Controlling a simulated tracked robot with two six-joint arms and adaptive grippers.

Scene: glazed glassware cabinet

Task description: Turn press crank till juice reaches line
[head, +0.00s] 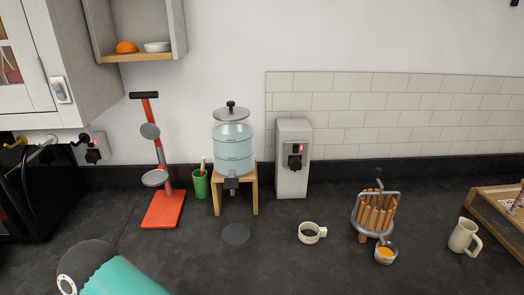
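A small press (375,212) with a cage of wooden slats, metal rings and short legs stands on the dark counter, right of centre in the head view. A dark crank (379,184) sits at its top; its exact angle is too small to tell. A small light cup (386,253) with orange contents stands at the front of the press, by its base. I cannot make out a line on the cup. Neither gripper is in view; only a teal and dark part of my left arm shows at the lower left, far from the press.
A white mug (310,232) stands left of the press, a cream jug (464,236) right of it. A wooden tray (490,220) is at the far right. Left stand a glass dispenser (233,147), green cup (201,184) and red-based stand (163,208). The front middle counter is clear.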

